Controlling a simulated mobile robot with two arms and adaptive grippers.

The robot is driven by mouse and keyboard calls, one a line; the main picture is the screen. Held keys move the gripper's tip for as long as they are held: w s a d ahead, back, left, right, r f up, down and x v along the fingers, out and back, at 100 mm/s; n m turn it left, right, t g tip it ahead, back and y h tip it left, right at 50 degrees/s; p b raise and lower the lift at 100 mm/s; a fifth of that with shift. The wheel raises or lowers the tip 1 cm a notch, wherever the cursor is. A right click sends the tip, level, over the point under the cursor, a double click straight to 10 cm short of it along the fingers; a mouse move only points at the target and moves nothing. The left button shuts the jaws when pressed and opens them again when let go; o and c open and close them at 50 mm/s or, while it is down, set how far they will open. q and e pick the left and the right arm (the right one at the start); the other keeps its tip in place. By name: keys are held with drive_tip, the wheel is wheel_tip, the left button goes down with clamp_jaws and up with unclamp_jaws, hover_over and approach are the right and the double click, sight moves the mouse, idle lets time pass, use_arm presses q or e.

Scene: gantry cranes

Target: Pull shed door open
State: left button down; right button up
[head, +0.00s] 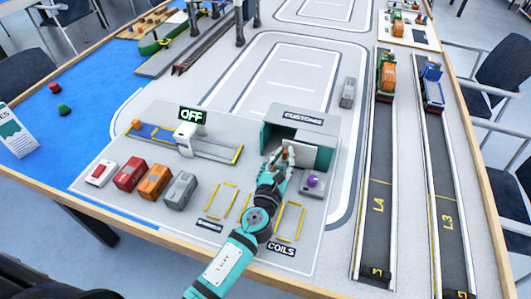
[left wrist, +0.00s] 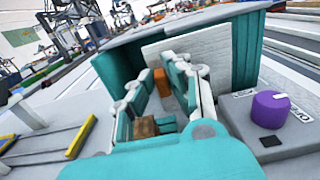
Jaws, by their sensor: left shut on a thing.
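The grey and teal shed (head: 303,118) marked CUSTOMS stands on the grey board in the head view. Its front shows a dark opening under the roof. In the left wrist view, a pale panel (left wrist: 190,45), seemingly its door, stands between the teal walls (left wrist: 247,50). My left gripper (head: 287,152) is at the shed's front, shut on a part of the door. In the left wrist view its two fingers (left wrist: 165,82) reach toward the panel, with a small orange piece (left wrist: 162,80) between the tips. The exact contact is partly hidden. My right gripper is not in view.
A control box with a purple knob (head: 313,181) stands close right of the gripper. Yellow-edged bays (head: 290,221) lie in front. Two truck lanes (head: 376,205) run at the right.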

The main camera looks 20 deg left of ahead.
use_arm(q)
drive_tip(key=d, duration=0.2)
drive_tip(key=shift+s+d, duration=0.1)
drive_tip(key=shift+d, duration=0.3)
drive_tip(key=c, duration=1.3)
unclamp_jaws()
drive_tip(key=s, duration=1.2)
drive_tip(key=shift+a, duration=0.25)
